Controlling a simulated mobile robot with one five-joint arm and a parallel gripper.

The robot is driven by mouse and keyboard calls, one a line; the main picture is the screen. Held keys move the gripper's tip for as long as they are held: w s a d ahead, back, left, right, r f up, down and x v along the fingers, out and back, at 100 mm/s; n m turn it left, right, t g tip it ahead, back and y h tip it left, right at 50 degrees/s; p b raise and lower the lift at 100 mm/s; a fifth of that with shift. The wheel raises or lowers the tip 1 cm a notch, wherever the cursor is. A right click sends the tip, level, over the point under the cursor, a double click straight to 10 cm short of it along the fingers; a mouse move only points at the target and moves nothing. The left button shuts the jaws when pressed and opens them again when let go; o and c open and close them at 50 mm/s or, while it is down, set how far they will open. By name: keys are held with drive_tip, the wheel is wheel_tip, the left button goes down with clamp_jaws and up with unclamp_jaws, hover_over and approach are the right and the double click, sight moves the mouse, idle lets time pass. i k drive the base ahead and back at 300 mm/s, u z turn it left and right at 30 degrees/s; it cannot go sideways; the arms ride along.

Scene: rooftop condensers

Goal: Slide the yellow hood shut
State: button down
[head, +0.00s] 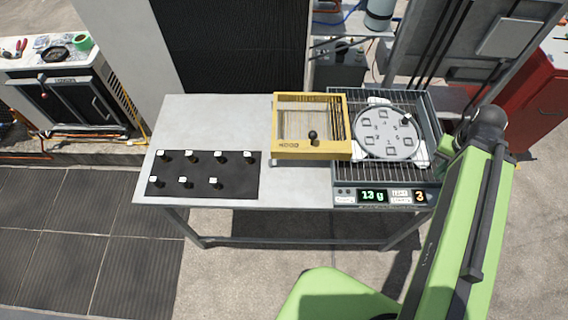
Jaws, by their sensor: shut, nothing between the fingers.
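The yellow hood (284,147) is a yellow frame with a see-through top and a black knob (313,136) near its front. It sits to the left of the round grey plate, overlapping only the left edge of the grey instrument (345,188). The plate (388,145) is uncovered, with numbered square slots and one small white-topped black piece (406,119) at its upper right. My green arm rises on the right and bends near the instrument's right side. My gripper cannot be made out; the arm hides that area.
A black mat (205,190) with several white-topped black pieces lies on the left of the grey table (225,118). Lit displays (373,196) are on the instrument's front. A dark cabinet stands behind, a red one (540,85) at right. Table surface behind the mat is clear.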

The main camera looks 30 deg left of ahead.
sight(279, 149)
drive_tip(key=k, duration=1)
drive_tip(key=u, duration=2.55)
drive_tip(key=i, duration=1)
drive_tip(key=u, duration=0.2)
drive_tip(key=k, duration=0.75)
drive_tip(key=z, duration=0.2)
drive_tip(key=i, duration=0.75)
drive_tip(key=u, duration=0.1)
